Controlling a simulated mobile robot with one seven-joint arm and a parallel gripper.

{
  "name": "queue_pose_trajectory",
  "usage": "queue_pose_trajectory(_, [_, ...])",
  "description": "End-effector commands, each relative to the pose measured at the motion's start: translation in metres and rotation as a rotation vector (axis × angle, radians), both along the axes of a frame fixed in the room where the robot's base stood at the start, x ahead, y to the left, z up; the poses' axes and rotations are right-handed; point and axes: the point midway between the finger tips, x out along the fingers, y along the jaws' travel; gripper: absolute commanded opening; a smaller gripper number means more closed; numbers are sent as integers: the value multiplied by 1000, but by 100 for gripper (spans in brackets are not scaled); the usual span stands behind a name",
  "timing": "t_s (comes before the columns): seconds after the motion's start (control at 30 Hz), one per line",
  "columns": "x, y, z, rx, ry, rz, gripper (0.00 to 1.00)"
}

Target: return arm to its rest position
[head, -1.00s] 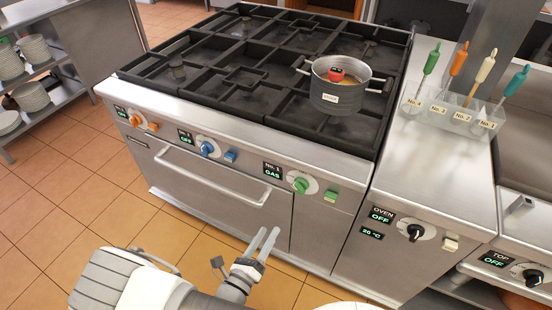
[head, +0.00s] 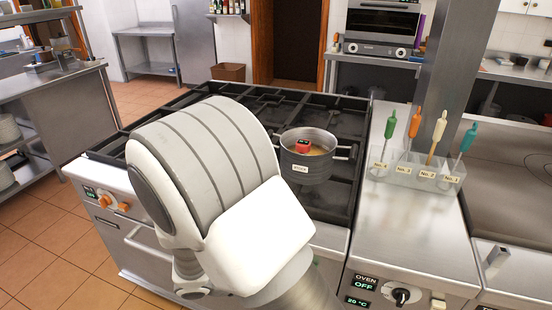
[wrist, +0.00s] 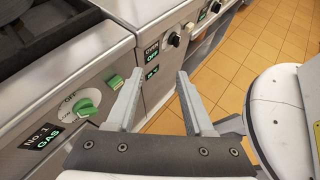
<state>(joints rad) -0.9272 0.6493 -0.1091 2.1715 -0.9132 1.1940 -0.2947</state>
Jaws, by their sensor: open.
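My gripper (wrist: 157,105) shows in the wrist view with its two grey fingers apart and nothing between them. It is in front of the stove's front panel, to the right of the green knob (wrist: 86,107) labelled No. 1 GAS. The fingers point toward the oven panel and the floor beyond. In the head view my arm's white and grey links fill the middle foreground and hide part of the stove front. My gripper is hidden there.
A pot (head: 306,166) with a red item inside stands on the black stove grate (head: 347,125). A clear holder (head: 408,178) with several coloured-handled tools stands on the steel counter (head: 405,225) to its right. Tiled floor (head: 50,240) is open at the left.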

Motion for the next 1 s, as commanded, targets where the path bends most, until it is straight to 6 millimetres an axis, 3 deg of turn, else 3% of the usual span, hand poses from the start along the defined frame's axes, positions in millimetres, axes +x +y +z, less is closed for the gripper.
queue_pose_trajectory(0.4, [-27, -54, 75, 476, -236, -550, 52])
queue_pose_trajectory(1.0, [-76, -92, 170, 1126, -718, -1198, 52])
